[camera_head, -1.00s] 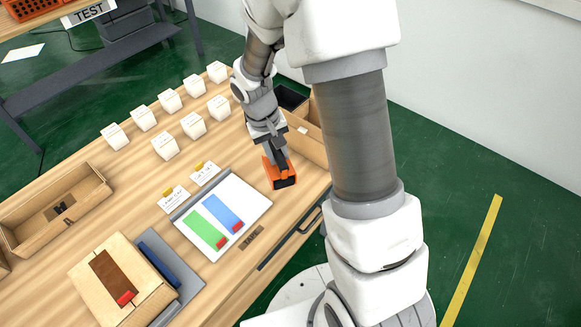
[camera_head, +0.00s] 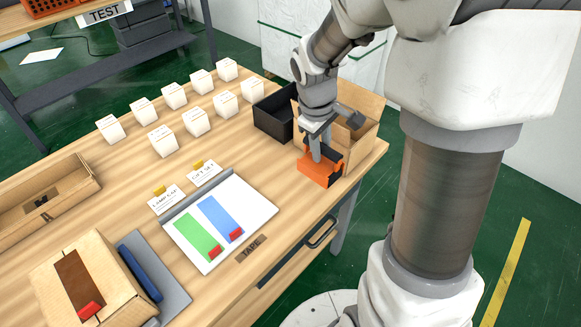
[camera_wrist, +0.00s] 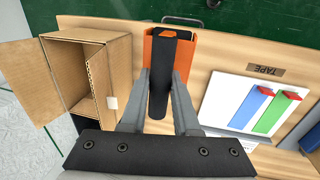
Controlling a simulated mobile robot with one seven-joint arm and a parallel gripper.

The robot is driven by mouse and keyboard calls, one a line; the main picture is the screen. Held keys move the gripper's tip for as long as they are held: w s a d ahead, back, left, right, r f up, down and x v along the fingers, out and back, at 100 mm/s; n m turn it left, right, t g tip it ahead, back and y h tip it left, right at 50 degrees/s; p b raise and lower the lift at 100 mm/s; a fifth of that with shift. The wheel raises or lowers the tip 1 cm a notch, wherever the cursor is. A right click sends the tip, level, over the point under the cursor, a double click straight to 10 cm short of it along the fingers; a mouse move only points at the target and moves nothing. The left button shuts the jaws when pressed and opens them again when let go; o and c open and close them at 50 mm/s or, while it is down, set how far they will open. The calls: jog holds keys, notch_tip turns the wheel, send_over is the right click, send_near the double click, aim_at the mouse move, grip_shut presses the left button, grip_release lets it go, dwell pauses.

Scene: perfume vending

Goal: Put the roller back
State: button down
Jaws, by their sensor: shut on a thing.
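The roller (camera_head: 319,172) is an orange tool with a black handle, at the right end of the wooden table, in front of the open cardboard box. My gripper (camera_head: 316,150) points down with its fingers shut on the roller. In the wrist view the roller (camera_wrist: 156,88) sits between my two grey fingers (camera_wrist: 159,92), with its orange end at the top. I cannot tell whether its underside touches the table. A TAPE label (camera_head: 252,247) lies bare near the front table edge, left of the roller; it also shows in the wrist view (camera_wrist: 265,71).
The open cardboard box (camera_head: 365,133) stands right behind the roller, beside a black bin (camera_head: 270,119). A white board (camera_head: 256,201) with green and blue strips lies left. A closed box (camera_head: 50,290) with brown tape is front left. Several white boxes stand at the back.

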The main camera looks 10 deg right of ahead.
jog(key=shift+w+a+f+b, duration=0.2)
jog(key=shift+w+a+f, duration=0.7)
jog(key=shift+w+f, duration=0.5)
jog(key=shift+w+a+f+b, duration=0.15)
jog(key=shift+w+a+f, duration=0.8)
jog(key=shift+f, duration=0.8)
jog(key=shift+w+a+f+b, duration=0.2)
jog(key=shift+w+a+f, duration=0.6)
jog(key=shift+w+f, duration=0.65)
jog(key=shift+s, duration=0.2)
jog(key=shift+f, duration=0.1)
